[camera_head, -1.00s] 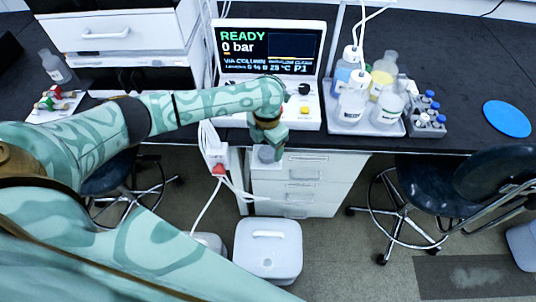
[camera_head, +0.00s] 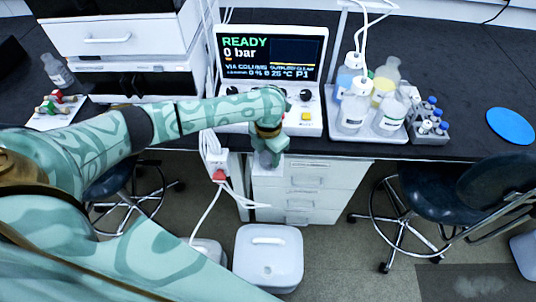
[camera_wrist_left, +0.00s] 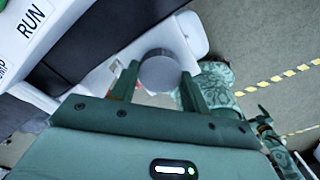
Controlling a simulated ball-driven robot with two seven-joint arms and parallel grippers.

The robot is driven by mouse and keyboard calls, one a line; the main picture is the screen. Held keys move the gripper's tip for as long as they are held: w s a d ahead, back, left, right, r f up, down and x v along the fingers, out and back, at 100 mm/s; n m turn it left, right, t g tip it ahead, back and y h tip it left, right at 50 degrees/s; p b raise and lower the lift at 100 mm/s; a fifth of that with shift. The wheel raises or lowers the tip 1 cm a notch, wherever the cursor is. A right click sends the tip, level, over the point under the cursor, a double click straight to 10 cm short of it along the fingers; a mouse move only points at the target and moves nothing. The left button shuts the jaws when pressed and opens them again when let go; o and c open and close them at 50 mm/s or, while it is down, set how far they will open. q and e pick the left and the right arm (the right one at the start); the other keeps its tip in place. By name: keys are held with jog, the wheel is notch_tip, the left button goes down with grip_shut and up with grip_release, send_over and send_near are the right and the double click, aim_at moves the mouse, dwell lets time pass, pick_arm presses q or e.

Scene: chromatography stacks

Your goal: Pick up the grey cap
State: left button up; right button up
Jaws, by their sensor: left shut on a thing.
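The grey cap (camera_wrist_left: 160,72) is a round grey disc between the two fingers of my left gripper (camera_wrist_left: 158,85) in the left wrist view. The fingers are shut on it from both sides. In the head view the left gripper (camera_head: 268,157) points down in front of the bench's front edge, with the grey cap (camera_head: 264,158) partly hidden between its fingers. The cap is held in the air, above the floor and in front of the white drawers.
The instrument with the READY screen (camera_head: 268,57) stands on the black bench behind my left arm. A tray (camera_head: 365,133) of bottles and a grey vial rack (camera_head: 431,137) stand to its right. A white canister (camera_head: 268,262) is on the floor below. A blue disc (camera_head: 509,126) lies far right.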

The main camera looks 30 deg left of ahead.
pick_arm(q)
jog(key=s+d+r+p, duration=0.6)
jog(key=s+r+p, duration=0.2)
jog(key=s+r, duration=0.4)
jog(key=shift+s+d, duration=0.2)
jog(key=shift+s, duration=0.1)
pick_arm(e)
notch_tip(320, 180, up, 8)
jog(key=w, duration=0.2)
jog(key=shift+r+t, duration=0.25)
jog(key=shift+t, duration=0.05)
